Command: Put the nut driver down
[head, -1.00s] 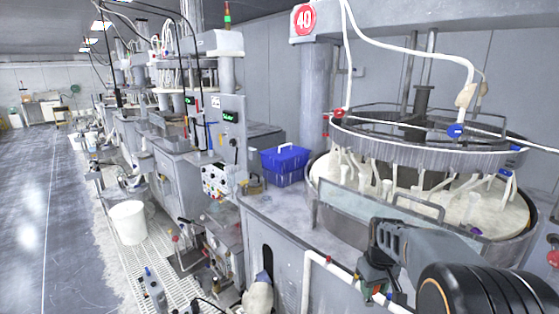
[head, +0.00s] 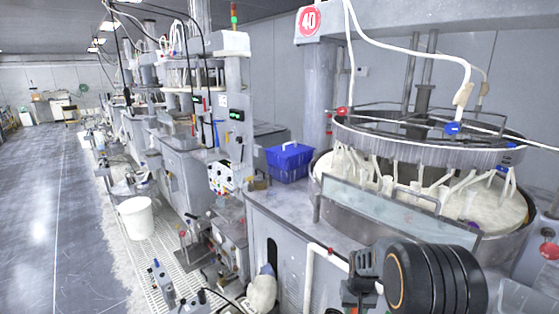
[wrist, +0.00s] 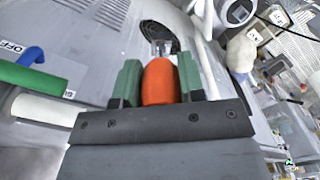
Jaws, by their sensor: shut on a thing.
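The nut driver (wrist: 159,82) shows its orange handle in the wrist view, upright in the picture between the two green fingers. My gripper (wrist: 160,88) is shut on this handle. A metal part shows just beyond the handle's far end; the rest of the tool is hidden. In the head view my gripper (head: 355,292) is low at the right of centre, in front of the grey machine cabinet, partly cut off by the frame's bottom edge.
A white pipe (head: 322,252) runs along the cabinet front. A white bucket (head: 136,217) stands on the floor grating. Open floor (head: 50,220) lies at the left.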

